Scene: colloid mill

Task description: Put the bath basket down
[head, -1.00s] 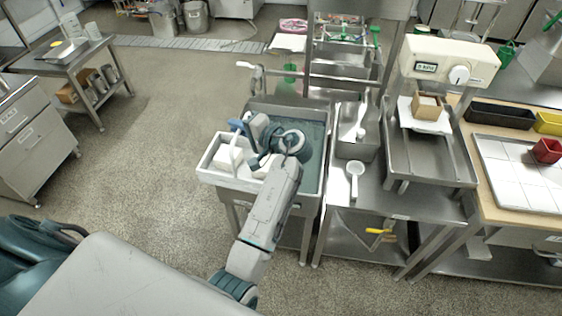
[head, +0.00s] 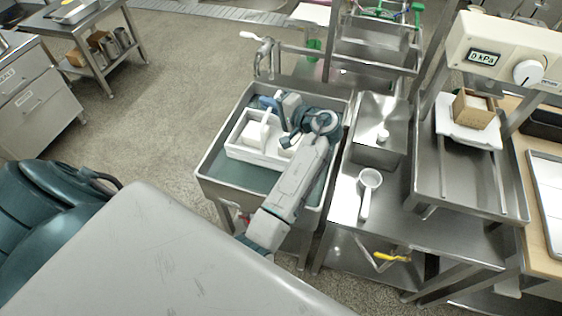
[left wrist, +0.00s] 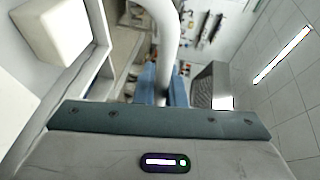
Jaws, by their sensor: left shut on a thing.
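The bath basket (head: 252,154) is a white open tray with low walls, within the outline of the teal-bottomed sink (head: 213,178) in the head view. Whether it touches the sink bottom I cannot tell. Pale blocks sit in it; one (left wrist: 52,30) shows in the left wrist view. My left gripper (head: 277,108) is at the basket's far side, its blue fingers (left wrist: 165,84) shut around a white upright handle (left wrist: 168,35) in the left wrist view. My wrist hides the basket's right part. My right gripper is not in view.
Right of the sink stands a steel bench with a white scoop (head: 369,180) on it. A tap (head: 262,48) rises at the sink's back. A box-topped unit with a dial (head: 528,73) stands farther right. Open floor lies left of the sink.

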